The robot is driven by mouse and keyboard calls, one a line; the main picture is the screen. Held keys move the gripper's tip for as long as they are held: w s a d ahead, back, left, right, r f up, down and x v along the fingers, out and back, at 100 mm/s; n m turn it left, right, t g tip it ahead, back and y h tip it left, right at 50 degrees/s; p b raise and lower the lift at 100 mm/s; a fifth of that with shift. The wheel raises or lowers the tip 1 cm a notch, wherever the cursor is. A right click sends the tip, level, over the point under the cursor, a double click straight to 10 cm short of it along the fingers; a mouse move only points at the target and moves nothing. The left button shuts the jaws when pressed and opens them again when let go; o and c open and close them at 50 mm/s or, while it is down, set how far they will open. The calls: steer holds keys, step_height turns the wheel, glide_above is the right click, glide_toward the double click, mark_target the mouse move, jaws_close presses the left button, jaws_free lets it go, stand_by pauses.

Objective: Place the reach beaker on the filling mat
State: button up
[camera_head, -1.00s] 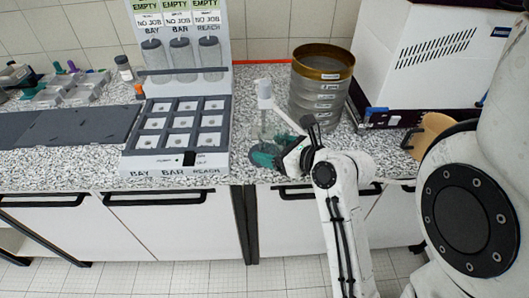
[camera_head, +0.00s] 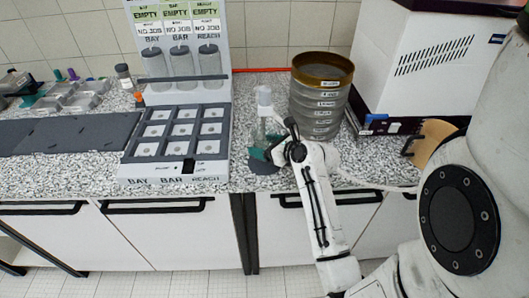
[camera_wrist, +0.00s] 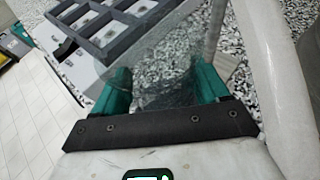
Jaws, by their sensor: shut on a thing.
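My gripper (camera_head: 262,155) has teal fingers and is shut on a clear glass beaker, which I take as the reach beaker. The beaker (camera_wrist: 160,85) shows faintly between both fingers in the wrist view, with speckled counter seen through it. In the head view, the beaker and the fingers are partly hidden by my wrist, beside a white upright dispenser (camera_head: 264,98).
A stack of sieves (camera_head: 318,100) stands close right of the dispenser. A grey compartment rack (camera_head: 176,175) labelled BAY, BAR, REACH stands close left. A white machine (camera_head: 420,65) and tan curved item (camera_head: 430,145) are further right. A flat dark panel (camera_head: 65,132) lies left.

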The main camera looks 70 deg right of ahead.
steer(key=shift+w+d+f, duration=0.1)
steer(key=shift+d+f, duration=0.1)
steer(key=shift+f, duration=1.55)
steer(key=shift+f, duration=0.1)
steer(key=o, duration=1.2)
steer(key=shift+o, duration=0.2)
